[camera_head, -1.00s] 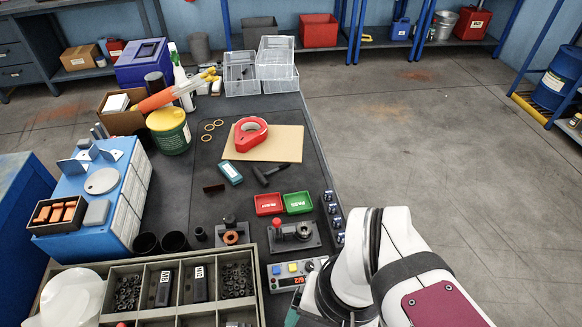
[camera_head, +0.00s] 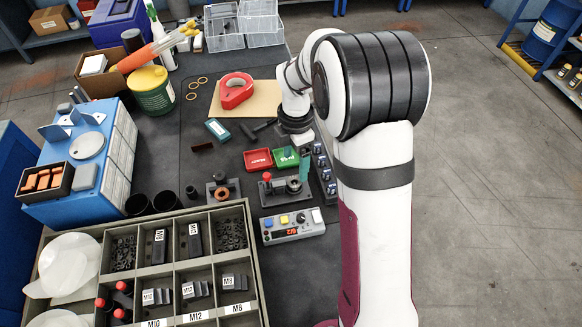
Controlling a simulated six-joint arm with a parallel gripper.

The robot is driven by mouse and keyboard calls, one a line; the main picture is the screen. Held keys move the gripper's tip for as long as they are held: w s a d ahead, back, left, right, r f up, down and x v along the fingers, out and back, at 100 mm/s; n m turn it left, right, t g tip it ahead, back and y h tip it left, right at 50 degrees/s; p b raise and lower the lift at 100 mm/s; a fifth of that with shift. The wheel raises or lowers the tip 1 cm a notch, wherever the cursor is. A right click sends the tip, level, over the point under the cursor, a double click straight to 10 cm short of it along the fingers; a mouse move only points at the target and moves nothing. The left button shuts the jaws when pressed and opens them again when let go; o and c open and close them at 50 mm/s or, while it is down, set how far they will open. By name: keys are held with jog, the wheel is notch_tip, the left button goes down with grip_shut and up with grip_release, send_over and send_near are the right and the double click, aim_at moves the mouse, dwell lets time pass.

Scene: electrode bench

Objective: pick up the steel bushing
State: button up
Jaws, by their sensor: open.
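A small grey metal ring, which looks like the steel bushing (camera_head: 293,186), sits on a dark fixture (camera_head: 272,201) with a red knob. My gripper (camera_head: 305,168) points down over the right side of this fixture, just above and beside the ring. One green finger shows; the other is hidden or too small to make out. The gripper is open and nothing shows in it. I cannot tell whether the finger touches the ring.
A red tray (camera_head: 258,160) and a green tray (camera_head: 286,158) stand just behind the fixture. A row of blue-topped parts (camera_head: 324,172) lines the right edge. A control box (camera_head: 292,226) is in front. A divided parts bin (camera_head: 250,290) fills the front left.

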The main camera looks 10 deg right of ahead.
aim_at(293, 184)
jog(key=f, duration=0.9)
jog(key=shift+w+a, duration=0.1)
jog(key=shift+w, duration=0.25)
jog(key=shift+r, duration=0.1)
grip_shut()
